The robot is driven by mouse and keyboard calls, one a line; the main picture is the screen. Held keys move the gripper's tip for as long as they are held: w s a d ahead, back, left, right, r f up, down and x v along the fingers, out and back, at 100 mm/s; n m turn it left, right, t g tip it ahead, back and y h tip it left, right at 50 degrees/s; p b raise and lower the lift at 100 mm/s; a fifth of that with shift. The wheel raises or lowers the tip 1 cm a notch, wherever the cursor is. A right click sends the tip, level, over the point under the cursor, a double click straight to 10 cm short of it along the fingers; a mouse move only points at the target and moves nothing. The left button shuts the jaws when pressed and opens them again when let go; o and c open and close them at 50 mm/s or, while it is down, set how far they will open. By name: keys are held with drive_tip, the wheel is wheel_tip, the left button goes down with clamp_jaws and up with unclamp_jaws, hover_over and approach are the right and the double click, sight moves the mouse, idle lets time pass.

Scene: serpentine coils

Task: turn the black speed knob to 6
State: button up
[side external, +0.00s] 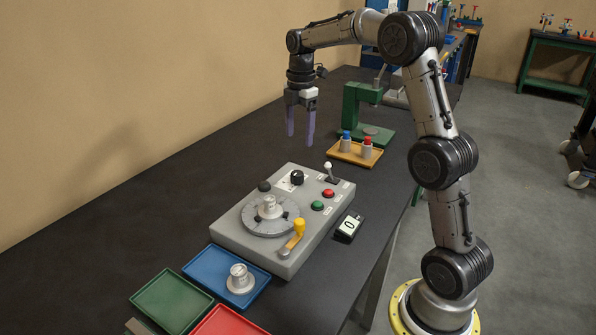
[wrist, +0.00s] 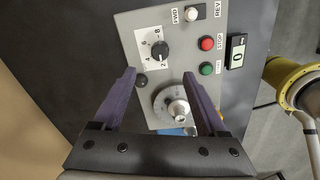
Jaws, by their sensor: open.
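The black speed knob (side external: 297,177) sits on top of the grey control box (side external: 318,236), near its far end. In the wrist view the knob (wrist: 160,51) has a white dial around it with numbers including 2, 4, 6 and 8. I cannot tell exactly which number its pointer marks. My gripper (side external: 300,141) hangs above the knob, fingers down, open and empty, apart from the box. In the wrist view its purple fingertips (wrist: 159,76) frame the area just below the knob. A small display (side external: 348,227) beside the box reads 0.
The box also carries a toggle lever (side external: 329,171), a red button (side external: 328,193), a green button (side external: 317,206), a dark round knob (side external: 264,186), a turntable (side external: 254,220) and a yellow-handled crank (side external: 298,228). A green press (side external: 356,108) stands behind. Trays lie in front.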

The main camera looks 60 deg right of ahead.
sight(298, 173)
drive_tip(key=f, duration=1.2)
drive_tip(key=shift+w+f, duration=0.2)
clamp_jaws()
